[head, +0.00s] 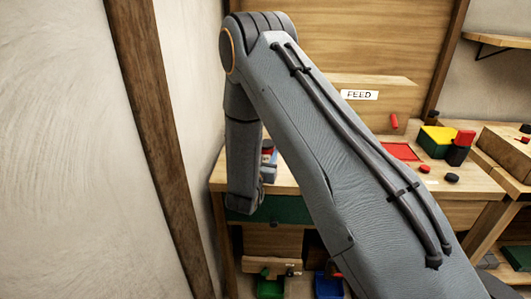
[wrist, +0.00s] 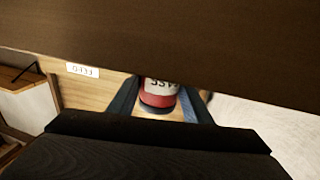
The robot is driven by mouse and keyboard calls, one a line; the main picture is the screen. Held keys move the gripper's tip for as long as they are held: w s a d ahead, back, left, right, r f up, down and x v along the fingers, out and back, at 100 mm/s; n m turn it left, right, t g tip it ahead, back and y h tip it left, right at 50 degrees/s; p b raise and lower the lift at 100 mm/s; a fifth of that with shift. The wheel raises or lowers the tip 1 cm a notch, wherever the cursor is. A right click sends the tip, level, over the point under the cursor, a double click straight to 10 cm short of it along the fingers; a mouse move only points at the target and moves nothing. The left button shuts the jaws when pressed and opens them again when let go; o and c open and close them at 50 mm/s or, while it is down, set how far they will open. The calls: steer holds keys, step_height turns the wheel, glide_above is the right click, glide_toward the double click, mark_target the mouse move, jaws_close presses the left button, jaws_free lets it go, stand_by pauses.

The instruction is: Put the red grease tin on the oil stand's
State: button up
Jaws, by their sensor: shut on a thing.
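The red grease tin (wrist: 158,101) shows in the wrist view, with a white band of partly hidden black lettering and a dark end. It sits between the two dark fingers of my gripper (wrist: 161,100), which is shut on it. My arm hides most of the gripper and tin there. I cannot tell which thing is the oil stand.
A wooden bench holds a red square (head: 401,151), a yellow and green box (head: 434,142) and small red and black pieces at right. A dark board (wrist: 180,45) crosses the wrist view. A wall post (head: 150,120) stands left.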

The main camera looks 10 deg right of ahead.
steer(key=o, duration=1.3)
steer(key=shift+r, duration=0.1)
steer(key=b+v, duration=0.2)
steer(key=v, duration=1)
